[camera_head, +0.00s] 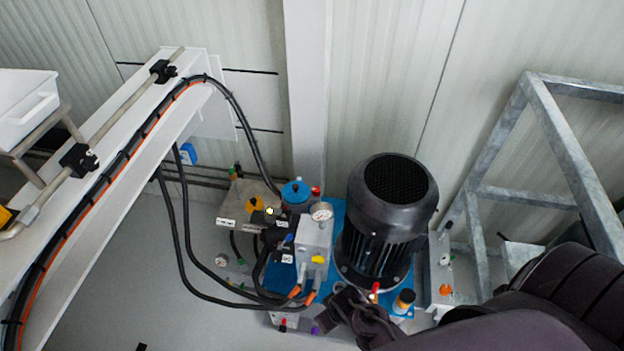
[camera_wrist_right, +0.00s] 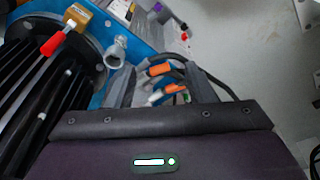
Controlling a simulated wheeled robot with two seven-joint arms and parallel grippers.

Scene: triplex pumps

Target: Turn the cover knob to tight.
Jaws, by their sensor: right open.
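I cannot tell for sure which part is the cover knob. A black knob with an orange top (camera_head: 404,300) stands on the blue base (camera_head: 338,214) right of my right gripper. A small yellow knob (camera_head: 318,259) is on the grey block (camera_head: 313,242), and a blue cap (camera_head: 295,192) is farther back. My right gripper (camera_head: 343,308) is low in front of the motor. In the right wrist view my right gripper (camera_wrist_right: 161,85) is open, with orange-sleeved cable ends (camera_wrist_right: 160,69) showing between its fingers. No knob is between them. My left gripper is out of view.
The black finned motor (camera_head: 385,220) stands close behind my right gripper. A grey fitting (camera_wrist_right: 117,50) is near one fingertip in the wrist view. Black hoses (camera_head: 185,250) hang at the left. A metal frame (camera_head: 570,150) stands right. The grey floor (camera_head: 130,270) is partly clear.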

